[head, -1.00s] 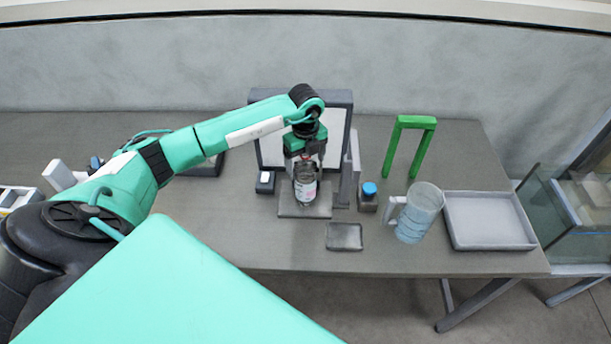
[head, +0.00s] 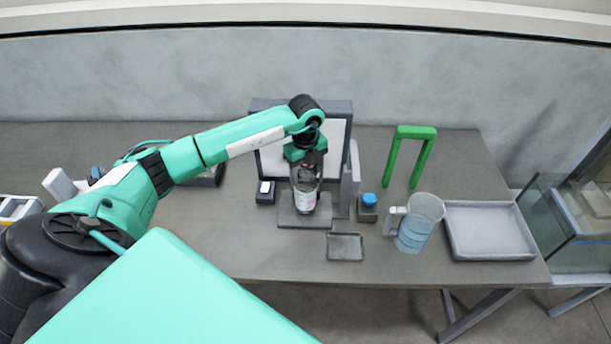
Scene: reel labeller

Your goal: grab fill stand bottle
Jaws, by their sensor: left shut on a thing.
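A clear bottle with a white and pink label (head: 305,200) stands upright at the fill stand (head: 291,216), over its grey base plate and in front of its pale framed back panel. My left gripper (head: 305,178) reaches down from above and is shut on the upper part of the bottle. The gripper and the arm hide the bottle's top and part of the panel. I cannot tell whether the bottle's bottom touches the plate. My right gripper is not in view.
Right of the stand are a small blue-capped jar (head: 368,207), a jug of bluish liquid (head: 416,225), a green arch (head: 409,158) and a grey tray (head: 490,232). A small flat dish (head: 345,247) lies in front. A glass tank (head: 570,225) is beyond the table's right end.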

